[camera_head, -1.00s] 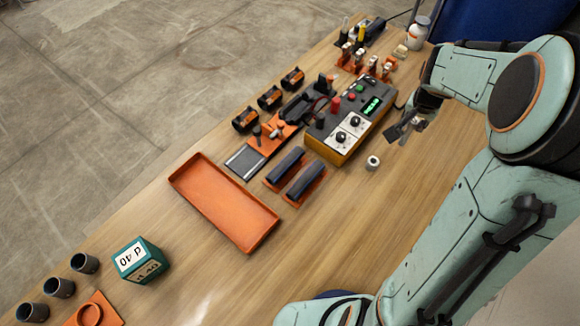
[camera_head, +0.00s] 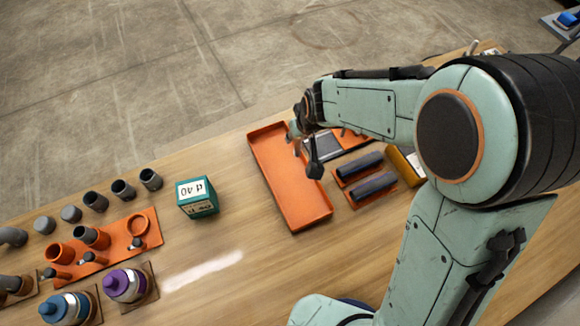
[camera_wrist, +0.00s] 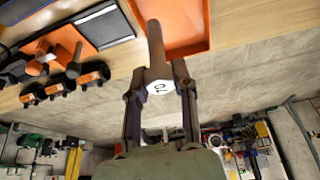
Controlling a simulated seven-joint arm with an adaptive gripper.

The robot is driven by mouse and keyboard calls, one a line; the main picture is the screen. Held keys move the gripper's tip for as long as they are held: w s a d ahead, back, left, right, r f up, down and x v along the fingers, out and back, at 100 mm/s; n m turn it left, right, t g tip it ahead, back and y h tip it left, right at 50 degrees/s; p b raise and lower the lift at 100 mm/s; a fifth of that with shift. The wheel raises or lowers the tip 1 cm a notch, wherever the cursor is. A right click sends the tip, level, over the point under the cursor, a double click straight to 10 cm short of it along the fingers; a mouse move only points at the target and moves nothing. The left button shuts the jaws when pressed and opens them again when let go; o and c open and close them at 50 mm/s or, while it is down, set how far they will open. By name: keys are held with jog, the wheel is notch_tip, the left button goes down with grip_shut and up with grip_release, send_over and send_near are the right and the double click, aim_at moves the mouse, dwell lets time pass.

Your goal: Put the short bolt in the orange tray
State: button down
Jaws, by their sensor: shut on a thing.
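The orange tray (camera_head: 292,190) lies on the wooden table near the middle of the head view, and its visible floor is empty. Its orange corner also shows at the top of the wrist view (camera_wrist: 185,30). My gripper (camera_wrist: 158,78) is shut on a dark grey bolt (camera_wrist: 155,40), its fingers at the hex head. The head carries a white marked face, and the shaft points away from the wrist camera. In the head view my gripper (camera_head: 304,132) is above the tray's far right edge. My arm and gripper partly hide the tray's edge there.
Right of the tray are two dark bars (camera_head: 372,186) on orange holders and a black-and-silver plate (camera_head: 325,145). A green box (camera_head: 197,197) marked "d 40" stands to the left. Grey cups and an orange fitting rack (camera_head: 110,248) fill the left end. Table between box and tray is clear.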

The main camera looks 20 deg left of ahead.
jog(key=shift+n, duration=0.3)
jog(key=f, duration=0.2)
jog(key=s+a+f, duration=0.1)
jog(key=f, duration=0.2)
jog(key=a+f, duration=0.1)
jog(key=f, duration=0.2)
jog(key=shift+s, duration=0.2)
jog(key=shift+f, duration=0.15)
jog(key=c, duration=0.9)
grip_release()
jog(key=v, duration=1.1)
jog(key=s+d+r+m+g+h, duration=0.1)
jog(key=s+d+r+m, duration=0.3)
jog(key=s+d, duration=0.4)
jog(key=s+d+r+m+g+h, duration=0.1)
jog(key=s+d+r+m+g, duration=0.1)
jog(key=s+d, duration=0.5)
jog(key=d+r+m, duration=0.1)
jog(key=d+r, duration=0.1)
jog(key=d, duration=0.2)
jog(key=shift+s+r+m+g, duration=0.15)
jog(key=shift+s+m+g, duration=0.15)
jog(key=shift+s+m, duration=0.1)
